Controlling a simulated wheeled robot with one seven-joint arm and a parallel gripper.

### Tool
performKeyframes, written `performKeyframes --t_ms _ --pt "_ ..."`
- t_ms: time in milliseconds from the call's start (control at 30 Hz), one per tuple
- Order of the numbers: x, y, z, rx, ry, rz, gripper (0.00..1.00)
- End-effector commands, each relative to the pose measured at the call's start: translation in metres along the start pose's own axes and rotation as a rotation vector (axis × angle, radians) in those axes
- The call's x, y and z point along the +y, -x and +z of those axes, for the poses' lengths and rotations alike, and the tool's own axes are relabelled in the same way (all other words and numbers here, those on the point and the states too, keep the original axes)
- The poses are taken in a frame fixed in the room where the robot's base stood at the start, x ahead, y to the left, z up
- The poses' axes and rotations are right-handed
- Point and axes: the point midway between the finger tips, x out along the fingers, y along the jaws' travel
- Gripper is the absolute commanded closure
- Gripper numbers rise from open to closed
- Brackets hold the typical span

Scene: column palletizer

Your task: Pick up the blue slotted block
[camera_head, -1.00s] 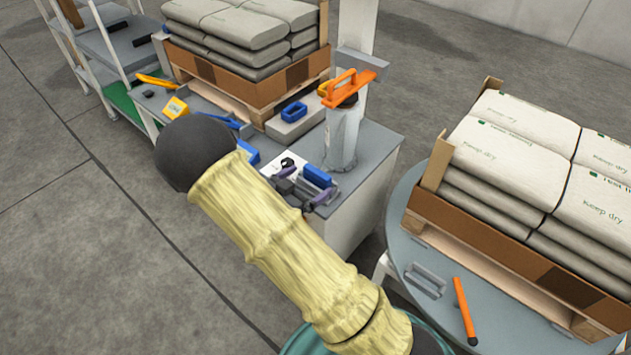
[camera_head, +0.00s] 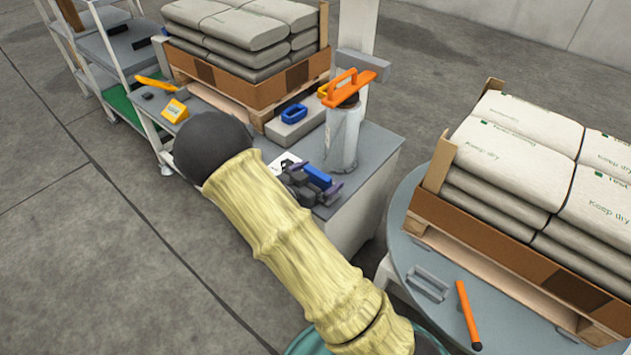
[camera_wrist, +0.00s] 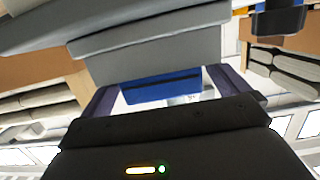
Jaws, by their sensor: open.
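The blue slotted block (camera_head: 319,175) is near the front edge of the grey workbench, beside the wrapped roll. In the wrist view the blue block (camera_wrist: 160,88) shows a dark slot along its length and lies between my two fingers. My gripper (camera_head: 313,183) is at the block with dark purple fingers apart; it also shows in the wrist view (camera_wrist: 166,84). Gaps show between the block and the fingers, and I cannot tell whether either touches it. My gripper partly hides the block in the head view.
The wrapped roll (camera_head: 342,135) with an orange handle (camera_head: 350,86) stands close behind the block. A blue ring-shaped piece (camera_head: 294,113) sits on a grey block. A yellow device (camera_head: 175,111) and stacked sacks (camera_head: 245,35) are farther left. A round table (camera_head: 407,252) with more sacks is right.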

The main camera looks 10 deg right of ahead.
Motion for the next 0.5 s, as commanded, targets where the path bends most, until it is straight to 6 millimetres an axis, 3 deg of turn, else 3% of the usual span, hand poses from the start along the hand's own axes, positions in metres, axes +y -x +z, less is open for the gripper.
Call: performKeyframes --t_ms 267,500 --pt "0.0000 0.0003 0.0001 0.000 0.000 0.000 0.00" --pt "0.0000 0.0004 0.0001 0.000 0.000 0.000 0.45"
